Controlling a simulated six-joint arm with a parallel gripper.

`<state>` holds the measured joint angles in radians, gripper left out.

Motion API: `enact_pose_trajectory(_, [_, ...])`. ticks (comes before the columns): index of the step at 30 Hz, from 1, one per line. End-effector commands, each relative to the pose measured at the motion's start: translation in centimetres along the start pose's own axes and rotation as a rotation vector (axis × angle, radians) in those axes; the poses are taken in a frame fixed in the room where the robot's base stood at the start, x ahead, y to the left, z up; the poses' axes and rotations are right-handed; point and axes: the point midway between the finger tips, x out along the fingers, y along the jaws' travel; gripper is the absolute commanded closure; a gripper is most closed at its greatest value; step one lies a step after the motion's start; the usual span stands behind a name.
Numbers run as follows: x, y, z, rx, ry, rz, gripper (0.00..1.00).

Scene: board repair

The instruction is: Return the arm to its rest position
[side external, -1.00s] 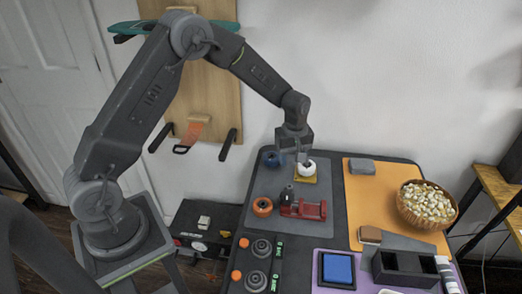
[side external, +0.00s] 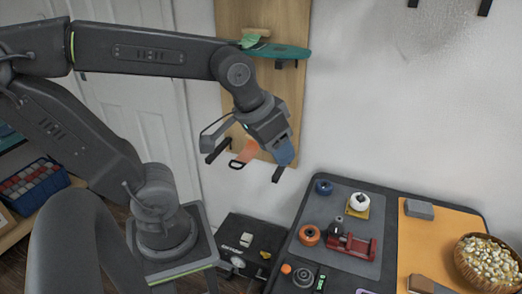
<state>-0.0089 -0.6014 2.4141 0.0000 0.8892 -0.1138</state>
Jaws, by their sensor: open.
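My gripper (side external: 277,146) is raised in front of the wooden wall board (side external: 236,25), tipped downward, well clear of the table mat. It is open. On the grey mat (side external: 318,211) stand a white wheel (side external: 359,201) on a yellow block, a dark blue wheel (side external: 324,187), an orange wheel (side external: 309,235) and a red vise-like tool (side external: 354,244), all apart from my gripper.
A teal skateboard deck (side external: 277,51) is mounted above. A bowl of pale pieces (side external: 488,262) stands at the right. The air over the mat is free.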

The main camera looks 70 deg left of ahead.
Motion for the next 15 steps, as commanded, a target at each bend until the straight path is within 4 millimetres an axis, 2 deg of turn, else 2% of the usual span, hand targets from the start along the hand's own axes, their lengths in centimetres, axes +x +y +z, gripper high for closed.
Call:
enact_pose_trajectory(3, [-0.8, -0.1, 2.0, 0.081, 0.037, 0.006, 0.50])
enact_pose_trajectory(6, [-1.0, -0.1, 2.7, 0.115, 0.050, 0.007, 0.50])
enact_pose_trajectory(15, [-1.0, -0.1, 2.8, 0.124, 0.051, 0.007, 0.50])
